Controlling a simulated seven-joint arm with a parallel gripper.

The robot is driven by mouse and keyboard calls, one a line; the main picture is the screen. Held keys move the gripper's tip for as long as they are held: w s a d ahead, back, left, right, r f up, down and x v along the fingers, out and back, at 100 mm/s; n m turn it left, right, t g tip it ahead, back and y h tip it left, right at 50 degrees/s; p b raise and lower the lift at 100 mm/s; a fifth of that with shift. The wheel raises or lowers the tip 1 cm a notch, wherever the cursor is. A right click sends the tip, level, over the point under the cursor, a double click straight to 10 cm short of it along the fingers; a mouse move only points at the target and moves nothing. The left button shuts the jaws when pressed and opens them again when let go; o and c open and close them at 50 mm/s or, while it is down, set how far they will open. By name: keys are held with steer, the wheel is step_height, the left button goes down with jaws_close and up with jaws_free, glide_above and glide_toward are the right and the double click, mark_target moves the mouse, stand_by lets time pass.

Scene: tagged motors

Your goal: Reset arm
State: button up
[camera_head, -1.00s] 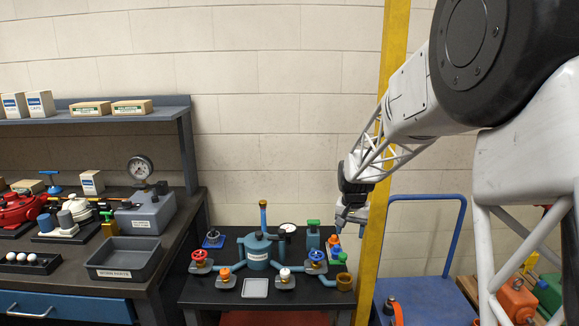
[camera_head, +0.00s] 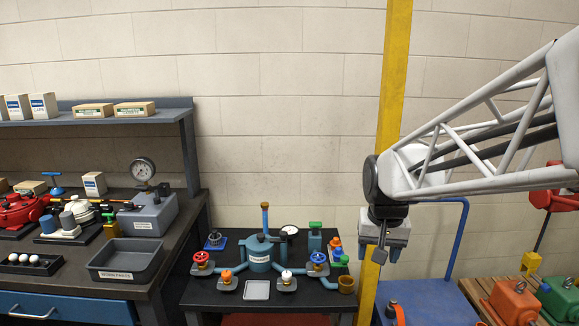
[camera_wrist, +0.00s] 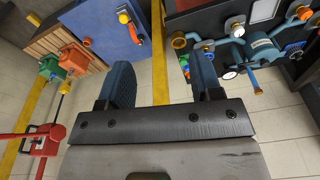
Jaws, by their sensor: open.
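My gripper (camera_head: 386,243) hangs at the end of my arm, fingers down, in front of the yellow post and above the left edge of the blue cart. In the wrist view its two dark fingers (camera_wrist: 162,85) stand apart with nothing between them. The gripper touches none of the objects in view. The orange motor (camera_head: 514,302) and the green motor (camera_head: 561,298) sit on a wooden pallet (camera_head: 487,287) at the lower right, well away from the gripper.
The yellow post (camera_head: 392,100) rises close to my gripper. The blue cart (camera_head: 428,299) lies below it. Left of the post, a dark table (camera_head: 211,293) carries a blue tank (camera_head: 259,254) with valves. A workbench (camera_head: 172,243) with a grey tray (camera_head: 130,273) stands further left.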

steer(key=s+f+n+t, duration=0.1)
steer(key=s, duration=2)
steer(key=shift+f+n, duration=0.15)
steer(key=shift+n, duration=0.25)
